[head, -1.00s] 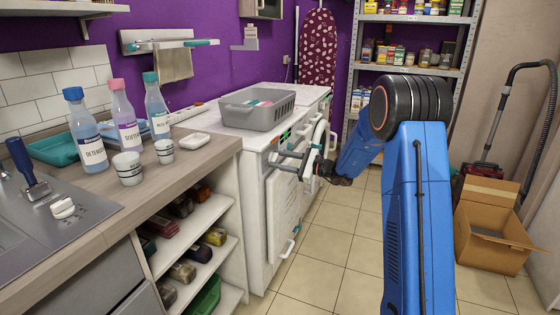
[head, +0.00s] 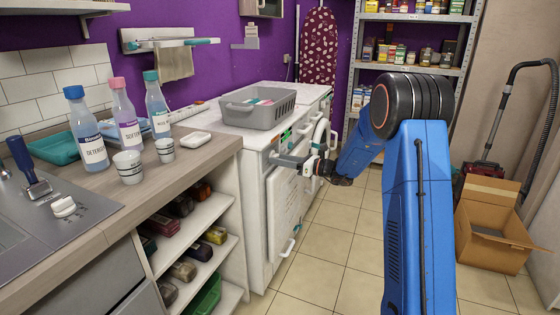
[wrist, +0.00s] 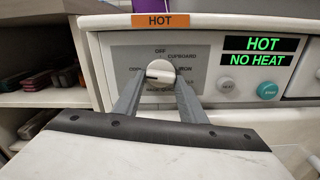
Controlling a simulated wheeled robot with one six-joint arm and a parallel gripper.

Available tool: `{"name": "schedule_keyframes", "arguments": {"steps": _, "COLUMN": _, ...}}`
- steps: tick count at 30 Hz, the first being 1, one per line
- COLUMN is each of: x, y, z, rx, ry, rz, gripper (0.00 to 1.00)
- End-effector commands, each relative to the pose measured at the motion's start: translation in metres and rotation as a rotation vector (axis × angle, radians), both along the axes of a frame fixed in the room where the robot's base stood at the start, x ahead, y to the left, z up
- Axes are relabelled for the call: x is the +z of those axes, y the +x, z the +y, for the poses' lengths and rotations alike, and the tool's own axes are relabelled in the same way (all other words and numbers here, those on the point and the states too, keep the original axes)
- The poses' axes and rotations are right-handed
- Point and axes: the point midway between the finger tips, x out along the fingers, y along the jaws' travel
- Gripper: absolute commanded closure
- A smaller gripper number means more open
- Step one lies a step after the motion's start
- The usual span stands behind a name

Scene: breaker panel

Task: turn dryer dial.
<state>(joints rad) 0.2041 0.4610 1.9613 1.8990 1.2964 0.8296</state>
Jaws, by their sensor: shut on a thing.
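The dryer dial (wrist: 160,72) is a round white knob on the grey control panel in the wrist view. Printed words ring it, with OFF at the top, CUPBOARD at upper right and IRON at right; lower words are partly hidden by my fingers. My gripper (wrist: 158,84) is shut on the dial, one grey finger on each side. In the head view my gripper (head: 284,159) reaches the front of the white dryer (head: 262,145); the dial itself is hidden there. A display (wrist: 262,51) reads HOT and NO HEAT in green.
An orange HOT label (wrist: 160,20) is above the dial. A grey button (wrist: 228,86) and a teal start button (wrist: 267,91) are to its right. A grey basket (head: 257,112) stands on the machine top.

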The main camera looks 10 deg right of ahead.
Motion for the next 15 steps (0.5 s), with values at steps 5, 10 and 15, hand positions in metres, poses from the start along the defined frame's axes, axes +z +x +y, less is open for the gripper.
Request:
{"name": "schedule_keyframes", "arguments": {"steps": 5, "x": -0.0025, "y": -0.0008, "z": -0.0009, "rx": -0.001, "ry": 0.016, "rz": 0.027, "gripper": 0.85}}
{"name": "schedule_keyframes", "arguments": {"steps": 10, "x": -0.0025, "y": -0.0009, "z": -0.0009, "rx": -0.001, "ry": 0.019, "rz": 0.032, "gripper": 0.85}}
{"name": "schedule_keyframes", "arguments": {"steps": 15, "x": -0.0026, "y": -0.0008, "z": -0.0008, "rx": -0.001, "ry": 0.019, "rz": 0.032, "gripper": 0.85}}
